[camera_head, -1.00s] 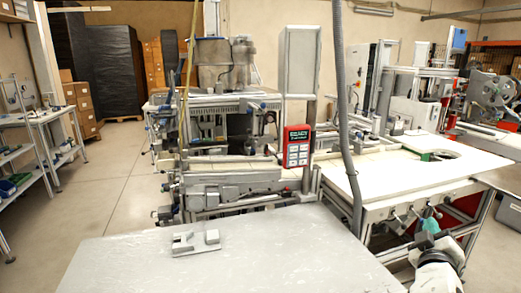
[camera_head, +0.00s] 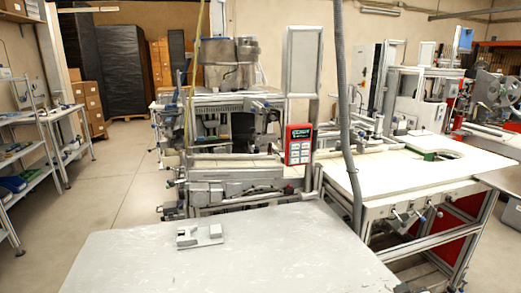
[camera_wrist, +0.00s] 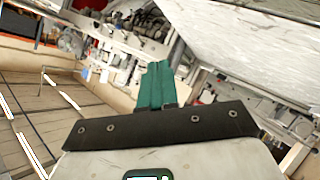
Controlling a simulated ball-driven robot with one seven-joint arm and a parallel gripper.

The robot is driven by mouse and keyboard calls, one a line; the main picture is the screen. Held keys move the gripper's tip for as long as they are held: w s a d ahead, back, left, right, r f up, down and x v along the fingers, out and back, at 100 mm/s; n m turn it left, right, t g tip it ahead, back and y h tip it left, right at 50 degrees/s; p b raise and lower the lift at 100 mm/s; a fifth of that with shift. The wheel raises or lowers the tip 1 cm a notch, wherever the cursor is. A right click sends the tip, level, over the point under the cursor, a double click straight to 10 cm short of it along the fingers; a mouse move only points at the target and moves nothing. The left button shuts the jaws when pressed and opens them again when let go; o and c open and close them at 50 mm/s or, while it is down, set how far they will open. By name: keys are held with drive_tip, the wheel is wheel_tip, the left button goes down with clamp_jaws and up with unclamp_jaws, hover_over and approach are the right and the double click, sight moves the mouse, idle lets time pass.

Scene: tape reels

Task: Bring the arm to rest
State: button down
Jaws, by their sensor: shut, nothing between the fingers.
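My gripper (camera_wrist: 156,68) shows in the wrist view as two teal fingers pressed together above a dark bracket. It is shut, with nothing between the fingers. It points into open space, apart from any object, and the picture is tilted. In the head view I do not see the gripper.
A grey table (camera_head: 250,266) fills the front of the head view, with a small grey fixture (camera_head: 200,236) on it. A white workbench (camera_head: 390,178) stands to the right, with a grey hose (camera_head: 343,110) hanging before it. Floor (camera_head: 118,190) is clear at left.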

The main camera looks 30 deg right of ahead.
drive_tip(key=s+a+f+n+g+y, duration=0.1)
drive_tip(key=s+a+f+g+y, duration=0.1)
drive_tip(key=s+a+f, duration=0.3)
drive_tip(key=s+a+f+n+g+y, duration=0.1)
drive_tip(key=s+a+f+y, duration=0.3)
drive_tip(key=a, duration=0.7)
drive_tip(key=s+a+f+g+y, duration=0.3)
drive_tip(key=s+a+f, duration=0.3)
drive_tip(key=a, duration=0.2)
drive_tip(key=shift+a+f+n+g+y, duration=0.25)
drive_tip(key=shift+n+g+y, duration=0.15)
drive_tip(key=shift+y, duration=0.2)
